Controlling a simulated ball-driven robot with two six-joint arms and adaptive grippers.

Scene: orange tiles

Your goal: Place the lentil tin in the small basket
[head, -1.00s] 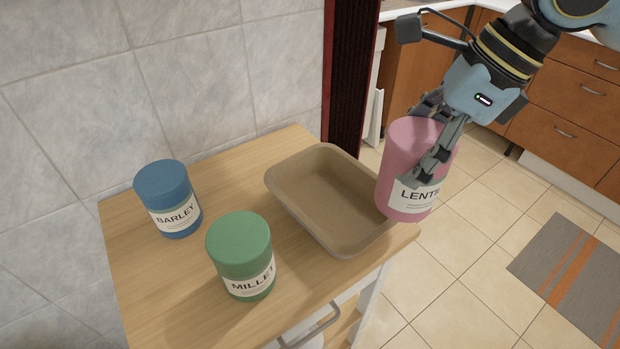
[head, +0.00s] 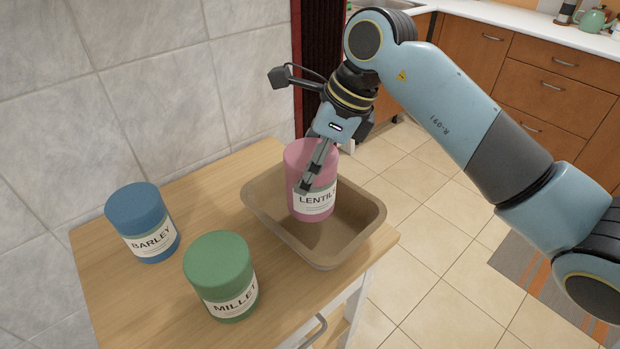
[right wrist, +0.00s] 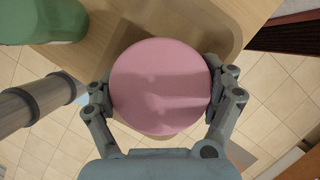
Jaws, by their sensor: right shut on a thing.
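The pink lentil tin (head: 310,160) is upright in the head view, its label facing me. My right gripper (head: 316,172) is shut on it from above and behind. The tin is over the small tan basket (head: 352,246), its lower part inside the rim's outline; I cannot tell whether its bottom touches the basket floor. In the right wrist view the tin's round pink lid (right wrist: 160,85) fills the middle, between the two fingers of the right gripper (right wrist: 164,98). My left gripper is not in view.
A blue barley tin (head: 142,222) and a green millet tin (head: 220,275) stand on the wooden top (head: 110,290) left of the basket. A tiled wall is behind. The basket sits near the right edge, with floor beyond.

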